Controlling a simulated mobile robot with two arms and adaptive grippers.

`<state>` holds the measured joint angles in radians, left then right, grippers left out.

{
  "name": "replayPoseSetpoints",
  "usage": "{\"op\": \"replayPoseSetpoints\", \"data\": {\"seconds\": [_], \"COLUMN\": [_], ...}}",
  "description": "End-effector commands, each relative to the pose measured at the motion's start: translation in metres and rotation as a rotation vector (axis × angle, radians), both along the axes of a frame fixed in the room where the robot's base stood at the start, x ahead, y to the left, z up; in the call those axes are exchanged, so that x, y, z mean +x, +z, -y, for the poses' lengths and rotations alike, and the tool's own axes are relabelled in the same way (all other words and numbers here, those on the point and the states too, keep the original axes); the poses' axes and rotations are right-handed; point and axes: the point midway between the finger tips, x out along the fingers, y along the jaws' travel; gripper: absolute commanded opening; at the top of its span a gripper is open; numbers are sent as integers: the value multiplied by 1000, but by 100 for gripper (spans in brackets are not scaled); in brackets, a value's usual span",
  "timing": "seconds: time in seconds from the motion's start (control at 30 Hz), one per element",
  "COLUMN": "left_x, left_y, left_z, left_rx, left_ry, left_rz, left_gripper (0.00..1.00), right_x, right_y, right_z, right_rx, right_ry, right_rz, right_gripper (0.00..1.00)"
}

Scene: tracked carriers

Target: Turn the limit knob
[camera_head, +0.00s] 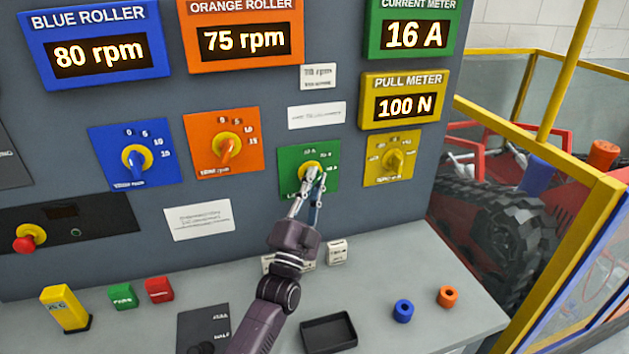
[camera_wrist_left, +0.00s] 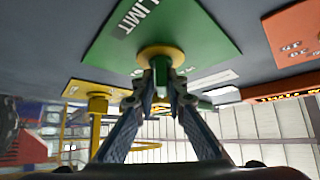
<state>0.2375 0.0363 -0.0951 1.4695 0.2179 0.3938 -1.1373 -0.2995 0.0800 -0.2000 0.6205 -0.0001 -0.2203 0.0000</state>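The limit knob is on a green plate (camera_head: 291,189) on the grey panel. It has a yellow round base (camera_head: 309,168) and a green grip, which shows in the left wrist view (camera_wrist_left: 160,72). The wrist view also shows the word LIMIT on the green plate (camera_wrist_left: 205,35). My left gripper (camera_head: 315,176) is at the knob, one fingertip on each side of its grip, and appears closed on it. The fingers partly hide the knob and the plate's lower lettering in the head view. My right gripper is not in view.
Blue (camera_head: 137,158), orange (camera_head: 227,148) and yellow (camera_head: 397,160) knobs flank the limit knob. A red button (camera_head: 25,244) is at the lower left. The shelf below holds a black tray (camera_head: 329,333) and small coloured blocks and rings. A yellow frame (camera_head: 575,255) stands at right.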

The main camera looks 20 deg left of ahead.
Motion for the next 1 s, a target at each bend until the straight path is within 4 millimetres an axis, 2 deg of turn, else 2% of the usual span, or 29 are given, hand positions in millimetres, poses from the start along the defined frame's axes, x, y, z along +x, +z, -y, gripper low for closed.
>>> {"op": "replayPoseSetpoints", "data": {"seconds": [0.03,0.1,0.47,0.57,0.8,1.0], "left_x": [0,0,-4,-15,-60,-90], "left_y": [-2,-1,-2,-10,-36,-53], "left_z": [0,0,0,0,-1,-2], "left_rx": [0,0,1,0,0,1], "left_ry": [-1,0,0,0,0,1], "left_rz": [-4,-2,0,-1,-4,-3], "left_gripper": [18,26,26,26,26,26], "right_x": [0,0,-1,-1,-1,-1], "right_y": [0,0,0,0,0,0], "right_z": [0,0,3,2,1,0], "right_rx": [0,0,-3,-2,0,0], "right_ry": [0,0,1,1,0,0], "right_rz": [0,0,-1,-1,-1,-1], "right_gripper": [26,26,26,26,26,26]}}
